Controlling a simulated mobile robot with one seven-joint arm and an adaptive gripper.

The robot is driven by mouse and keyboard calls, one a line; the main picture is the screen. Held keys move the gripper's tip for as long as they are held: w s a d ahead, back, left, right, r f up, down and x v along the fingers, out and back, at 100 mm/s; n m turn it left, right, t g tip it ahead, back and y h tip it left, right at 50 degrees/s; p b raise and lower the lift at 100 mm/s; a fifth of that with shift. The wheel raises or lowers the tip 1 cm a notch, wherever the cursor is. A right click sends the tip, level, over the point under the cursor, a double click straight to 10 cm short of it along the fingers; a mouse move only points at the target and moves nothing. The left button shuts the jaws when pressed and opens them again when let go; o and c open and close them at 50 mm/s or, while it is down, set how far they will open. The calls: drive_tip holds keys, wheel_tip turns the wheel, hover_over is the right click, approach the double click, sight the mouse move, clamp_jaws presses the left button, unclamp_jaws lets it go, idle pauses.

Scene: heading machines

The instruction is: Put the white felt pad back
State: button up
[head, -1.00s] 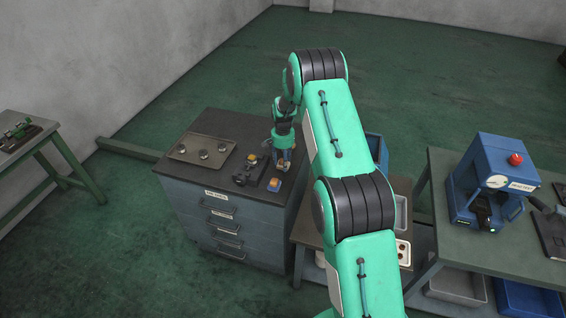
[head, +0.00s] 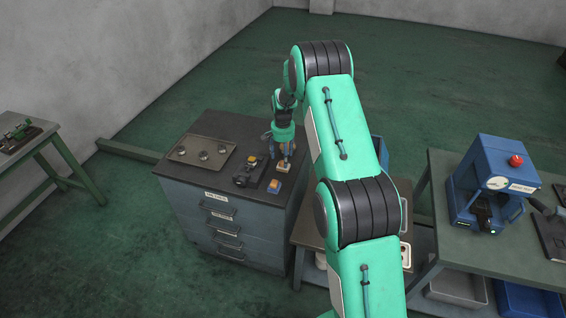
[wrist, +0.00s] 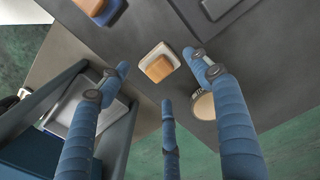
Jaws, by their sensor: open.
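The white felt pad (wrist: 168,50) shows as a pale rounded square base under a tan block, in the wrist view. It lies on the dark cabinet top between and beyond my fingertips. My gripper (wrist: 160,72) is open, its blue fingers spread around the pad's position with nothing held. I cannot tell whether any finger touches it. In the head view my gripper (head: 284,155) is low over the cabinet's right side and largely hides the pad.
A similar block with a blue base (head: 275,186) lies near the cabinet's front right. A dark device (head: 248,172) sits left of it. A tray (head: 203,150) with round parts is further left. A round pale piece (wrist: 203,105) is close to the right finger.

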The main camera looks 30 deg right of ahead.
wheel_tip(320, 180, up, 8)
drive_tip(key=shift+f, duration=0.2)
idle(0.7)
drive_tip(key=s+a+r+n+t, duration=0.1)
drive_tip(key=s+a+r, duration=0.45)
drive_tip(key=r, duration=0.45)
drive_tip(key=s+a+r+n+t, duration=0.1)
drive_tip(key=s+a+r+n, duration=0.1)
drive_tip(key=s+a+r, duration=0.5)
drive_tip(key=s+a+r+n, duration=0.1)
drive_tip(key=s+r, duration=0.4)
drive_tip(key=r, duration=0.7)
drive_tip(key=s+a+r+n+t, duration=0.1)
drive_tip(key=s+a+r, duration=0.25)
drive_tip(key=s, duration=0.45)
drive_tip(key=s+a+r+n+t, duration=0.1)
drive_tip(key=s+a+r, duration=0.25)
drive_tip(key=s, duration=0.55)
drive_tip(key=s+a+f+n+t, duration=0.1)
drive_tip(key=s+a+n, duration=0.2)
drive_tip(key=s, duration=1.3)
drive_tip(key=shift+a+t, duration=0.25)
drive_tip(key=shift+t, duration=0.05)
drive_tip(key=shift+s, duration=0.1)
